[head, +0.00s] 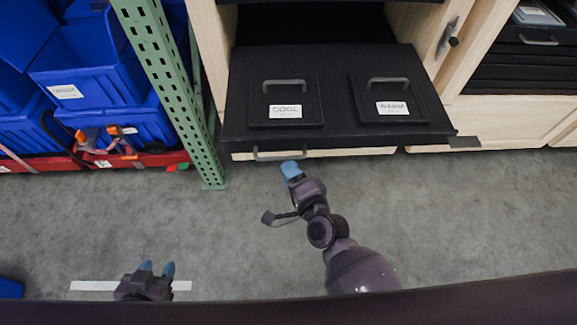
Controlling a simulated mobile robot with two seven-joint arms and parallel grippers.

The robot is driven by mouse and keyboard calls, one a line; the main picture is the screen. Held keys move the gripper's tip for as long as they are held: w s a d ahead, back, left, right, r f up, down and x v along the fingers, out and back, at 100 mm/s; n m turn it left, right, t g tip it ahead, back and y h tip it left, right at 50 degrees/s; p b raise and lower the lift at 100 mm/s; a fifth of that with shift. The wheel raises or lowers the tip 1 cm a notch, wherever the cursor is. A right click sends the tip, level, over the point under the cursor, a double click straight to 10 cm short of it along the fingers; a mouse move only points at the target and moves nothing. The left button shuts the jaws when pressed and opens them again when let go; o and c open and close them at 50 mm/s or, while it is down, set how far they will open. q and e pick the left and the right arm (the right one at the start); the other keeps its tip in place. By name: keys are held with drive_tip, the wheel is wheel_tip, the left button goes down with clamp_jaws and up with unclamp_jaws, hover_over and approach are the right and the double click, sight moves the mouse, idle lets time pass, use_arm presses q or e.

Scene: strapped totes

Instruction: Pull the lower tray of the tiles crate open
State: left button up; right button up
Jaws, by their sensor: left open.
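A black tray (335,108) juts out from the light wooden crate (213,45) toward me. Two lids with grey handles lie on it, labelled COOL (286,112) and WARM (392,108). A grey bar handle (280,154) is on the tray's front edge, left of its middle. My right gripper (291,167) has its blue fingertips at this handle, near its right end; whether they close around it is hidden. My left gripper (157,268) is open and empty, low at the left, well away from the tray. I cannot read any tiles label.
A green perforated post (172,85) stands just left of the crate. Blue bins (100,105) fill a rack beyond it, with orange-handled tools (108,143) in front. Another wooden unit with black trays (510,72) stands at the right. The grey floor (470,220) in front is mostly clear.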

drive_tip(key=shift+s+d+f, duration=0.15)
drive_tip(key=shift+s+d, duration=0.15)
drive_tip(key=shift+s, duration=0.4)
drive_tip(key=shift+s+d+f, duration=0.15)
drive_tip(key=shift+s+d, duration=0.15)
drive_tip(key=shift+s, duration=0.4)
drive_tip(key=shift+s+d+f, duration=0.15)
drive_tip(key=shift+s+d, duration=0.15)
drive_tip(key=shift+s, duration=0.4)
